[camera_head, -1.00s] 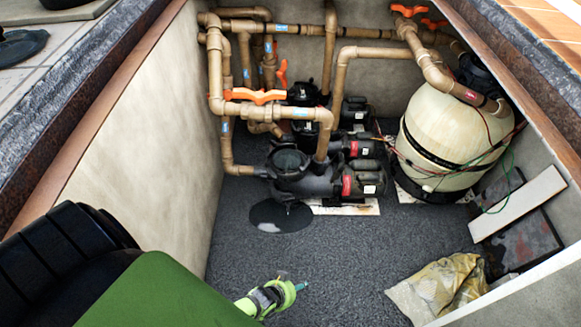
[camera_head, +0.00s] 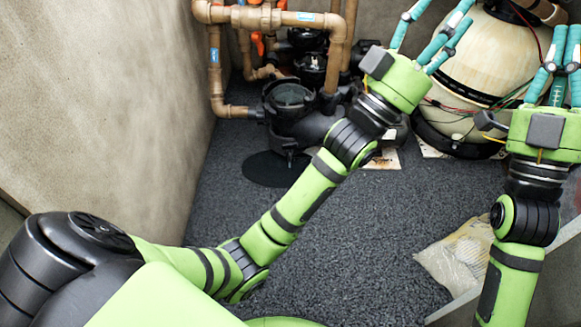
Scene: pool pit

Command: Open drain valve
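Tan pipes (camera_head: 216,65) run along the left and back of the pit, over a black pump (camera_head: 292,100) with a clear lid. A small orange handle (camera_head: 258,44) shows among the pipes, partly hidden. I cannot tell which fitting is the drain valve. My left gripper (camera_head: 432,25) is raised in front of the tan tank, its teal fingers spread and empty. My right gripper (camera_head: 561,58) is at the upper right edge, its teal fingers apart and empty, in front of the tank's right side. Neither visibly touches a pipe or handle.
The cream tank (camera_head: 462,68) with loose wires stands at the back right, partly hidden by my grippers. A crumpled bag (camera_head: 462,255) lies at the lower right. The pit wall (camera_head: 95,110) bounds the left. Dark gravel floor (camera_head: 365,240) is clear in the middle.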

